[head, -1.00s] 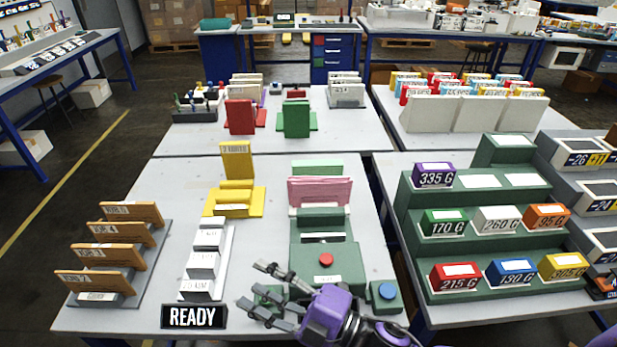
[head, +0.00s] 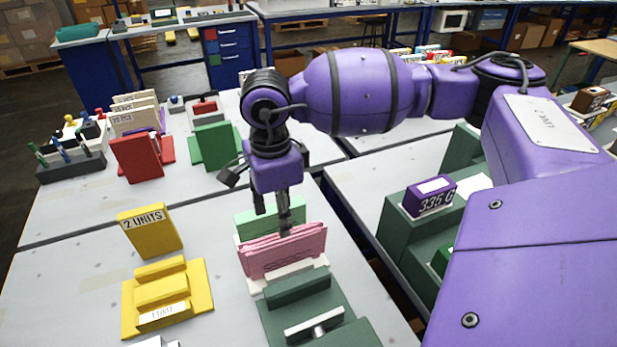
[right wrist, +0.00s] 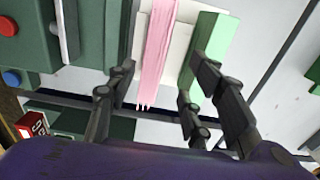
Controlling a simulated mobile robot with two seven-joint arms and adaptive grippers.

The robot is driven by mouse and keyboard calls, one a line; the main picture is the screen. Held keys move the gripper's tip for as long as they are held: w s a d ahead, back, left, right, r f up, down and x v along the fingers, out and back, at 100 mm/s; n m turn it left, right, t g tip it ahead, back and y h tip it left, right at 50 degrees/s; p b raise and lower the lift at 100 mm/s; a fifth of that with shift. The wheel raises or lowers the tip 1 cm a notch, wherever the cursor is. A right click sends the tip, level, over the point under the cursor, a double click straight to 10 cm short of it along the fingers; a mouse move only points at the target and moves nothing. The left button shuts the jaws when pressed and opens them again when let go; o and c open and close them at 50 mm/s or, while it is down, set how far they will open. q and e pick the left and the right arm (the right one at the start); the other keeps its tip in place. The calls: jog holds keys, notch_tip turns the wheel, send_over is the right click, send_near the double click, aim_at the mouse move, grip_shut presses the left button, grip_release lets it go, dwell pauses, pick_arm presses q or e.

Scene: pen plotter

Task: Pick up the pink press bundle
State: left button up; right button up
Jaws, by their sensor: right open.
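The pink press bundle (head: 285,255) stands upright in a white holder behind a dark green press block (head: 305,300). In the right wrist view the bundle (right wrist: 157,52) runs down the upper middle. My right gripper (head: 272,212) points down just above and behind the bundle's top edge in the head view. In the right wrist view the open right gripper (right wrist: 158,75) has fingers on both sides of the bundle, with gaps between. Whether the fingertips are below the bundle's top edge is hard to tell. My left gripper is not in view.
A light green plate (head: 245,227) stands close behind the bundle. A yellow stand (head: 168,295) and an upright yellow block (head: 150,230) are to the left. Red (head: 138,158) and green (head: 212,146) stands are farther back. A purple 335 G block (head: 429,197) sits on the right-hand rack.

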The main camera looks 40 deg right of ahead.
aim_at(283, 239)
jog(key=f, duration=0.4)
jog(key=s+f, duration=0.1)
jog(key=f, duration=0.1)
jog(key=shift+f+p, duration=0.25)
jog(key=shift+p, duration=0.15)
jog(key=shift+f, duration=0.4)
jog(key=c, duration=1.1)
jog(key=shift+w+r, duration=0.1)
grip_shut()
